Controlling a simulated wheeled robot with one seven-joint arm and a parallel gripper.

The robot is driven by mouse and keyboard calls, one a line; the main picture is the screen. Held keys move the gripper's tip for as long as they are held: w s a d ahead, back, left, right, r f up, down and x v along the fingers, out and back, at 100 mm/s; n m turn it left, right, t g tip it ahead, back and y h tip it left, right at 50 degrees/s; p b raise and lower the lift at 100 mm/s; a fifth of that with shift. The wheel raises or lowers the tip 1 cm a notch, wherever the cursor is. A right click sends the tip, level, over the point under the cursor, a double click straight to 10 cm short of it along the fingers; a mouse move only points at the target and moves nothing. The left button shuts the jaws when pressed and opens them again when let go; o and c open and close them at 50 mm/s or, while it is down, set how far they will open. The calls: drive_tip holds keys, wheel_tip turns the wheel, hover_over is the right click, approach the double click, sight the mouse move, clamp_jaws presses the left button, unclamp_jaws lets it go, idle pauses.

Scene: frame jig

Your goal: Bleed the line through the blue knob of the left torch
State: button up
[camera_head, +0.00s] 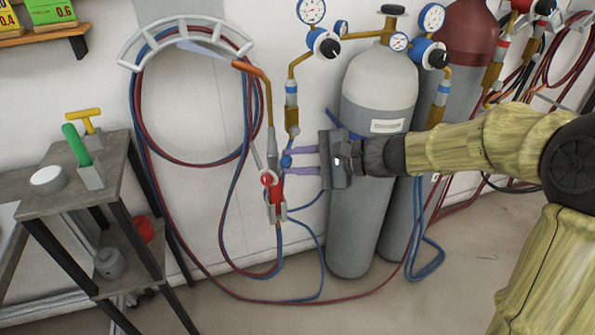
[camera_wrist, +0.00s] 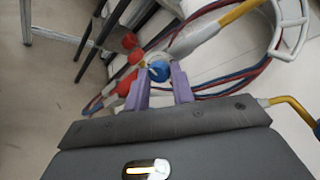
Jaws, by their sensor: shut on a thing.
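The left torch (camera_head: 269,120) hangs upright in a holder on the wall, its brass neck bending to the left at the top. Its red knob (camera_head: 267,179) faces out on the front. Its blue knob (camera_head: 287,161) is on the right side and is small in the head view. In the wrist view the blue knob (camera_wrist: 159,70) sits between my two purple fingertips. My gripper (camera_head: 286,161) reaches in from the right and is shut on the blue knob. The fingers hide part of the knob's sides in the wrist view.
A grey gas cylinder (camera_head: 370,200) stands just behind my gripper, with a dark red cylinder (camera_head: 470,40) to its right. Red and blue hoses (camera_head: 140,140) loop over a wall hanger at left. A side table (camera_head: 60,205) stands at far left.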

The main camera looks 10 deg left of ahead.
drive_tip(key=shift+s+f+n+t+b, duration=0.15)
drive_tip(key=shift+n+t+b, duration=0.25)
drive_tip(key=shift+n+b, duration=0.5)
drive_tip(key=shift+b, duration=0.55)
drive_tip(key=shift+r, duration=0.2)
drive_tip(key=o, duration=1)
drive_tip(key=p+v, duration=0.3)
drive_tip(key=v, duration=1.4)
drive_tip(key=shift+r+p, duration=0.35)
drive_tip(key=shift+p, duration=0.05)
